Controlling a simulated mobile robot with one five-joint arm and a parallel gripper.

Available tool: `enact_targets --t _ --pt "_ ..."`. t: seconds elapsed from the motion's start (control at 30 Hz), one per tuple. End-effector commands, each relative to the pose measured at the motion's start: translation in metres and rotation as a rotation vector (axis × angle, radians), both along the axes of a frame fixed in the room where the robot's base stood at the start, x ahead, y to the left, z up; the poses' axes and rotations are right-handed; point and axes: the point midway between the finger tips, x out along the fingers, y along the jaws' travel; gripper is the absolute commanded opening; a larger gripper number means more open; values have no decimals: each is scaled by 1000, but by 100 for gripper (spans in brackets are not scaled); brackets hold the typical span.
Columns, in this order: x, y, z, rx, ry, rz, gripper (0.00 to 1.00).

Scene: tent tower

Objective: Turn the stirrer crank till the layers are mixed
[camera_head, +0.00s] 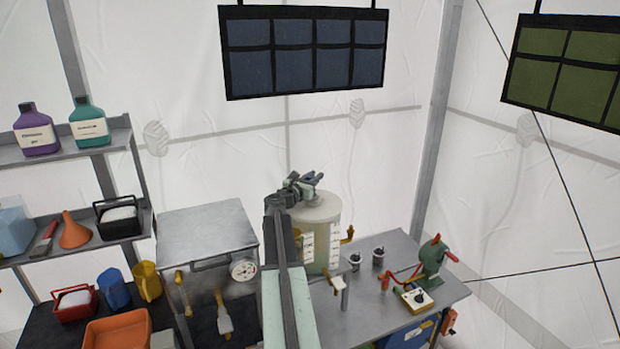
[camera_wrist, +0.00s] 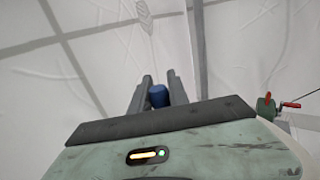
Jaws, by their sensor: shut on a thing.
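The pale cream, round mixing tank (camera_head: 322,240) stands on the grey bench, with white scale strips and brass fittings on its side. My gripper (camera_head: 310,181) is over the top of the tank. In the wrist view, the fingers of my gripper (camera_wrist: 159,78) are closed around a blue knob (camera_wrist: 158,97), which looks like the stirrer crank's handle. The knob also shows as a small blue spot in the head view (camera_head: 308,179). The rest of the crank is hidden by my gripper and arm. I cannot make out separate layers in the tank.
A green hand-cranked device (camera_head: 433,256) with a red handle, a yellow control box (camera_head: 417,301) and two small dark-lidded pots (camera_head: 354,261) stand right of the tank on the bench (camera_head: 375,315). A grey cabinet (camera_head: 205,232) and shelves (camera_head: 75,160) with bottles are left.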

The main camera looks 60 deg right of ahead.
Motion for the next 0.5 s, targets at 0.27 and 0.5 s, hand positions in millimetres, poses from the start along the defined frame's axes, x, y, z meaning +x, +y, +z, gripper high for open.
enact_targets --t 0.27,0.5 --pt "-8 -6 1 -2 1 -132 0" --pt "-12 -7 1 -2 2 -179 0"
